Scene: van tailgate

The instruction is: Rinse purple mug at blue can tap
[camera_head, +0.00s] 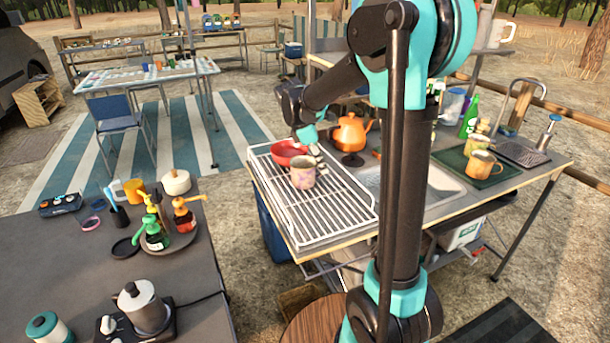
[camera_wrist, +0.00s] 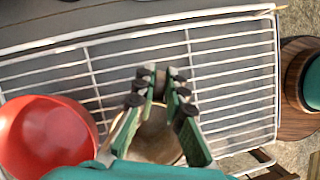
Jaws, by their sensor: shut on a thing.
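A mug (camera_head: 303,174) with a mottled tan and purplish-pink outside is at the white wire drying rack (camera_head: 335,207). My gripper (camera_head: 314,160) is at the mug's right side and is shut on it. In the wrist view, the fingers (camera_wrist: 155,92) reach over the mug's pale brown inside (camera_wrist: 153,140), which looks empty. The mug looks upright; I cannot tell whether its base touches the rack. I cannot make out the blue can tap for certain; my arm covers part of the counter.
A red bowl (camera_head: 286,152) is on the rack left of the mug, close to it. An orange kettle (camera_head: 350,133) stands behind. The sink (camera_head: 440,187) is right of the rack, partly behind my arm. Other mugs sit on a green tray (camera_head: 492,178) farther right.

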